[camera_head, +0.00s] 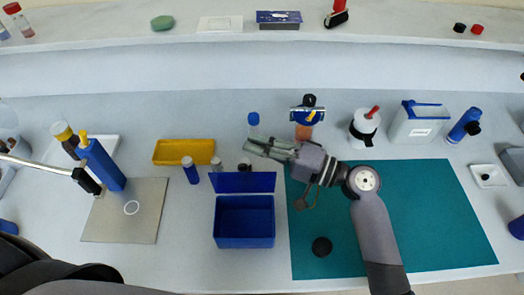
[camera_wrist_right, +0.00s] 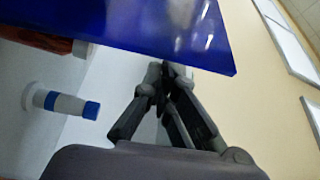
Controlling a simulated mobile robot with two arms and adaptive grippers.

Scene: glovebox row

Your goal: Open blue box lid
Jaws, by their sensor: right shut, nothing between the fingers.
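The blue box (camera_head: 244,228) stands on the bench left of the green mat, and its inside shows. Its blue lid (camera_head: 243,182) stands raised along the box's far edge. My right gripper (camera_head: 250,147) is shut and empty, above and behind the lid in the head view. In the right wrist view the gripper fingers (camera_wrist_right: 165,75) are close together beside a large glossy blue panel (camera_wrist_right: 150,25), which looks like the lid. I cannot tell whether they touch it. My left gripper is not in view.
A yellow tray (camera_head: 184,152), a blue bottle (camera_head: 190,170) and small vials stand behind and left of the box. The green mat (camera_head: 440,215) lies to the right, with a black round cap (camera_head: 322,247) on it. A grey plate (camera_head: 125,211) lies to the left.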

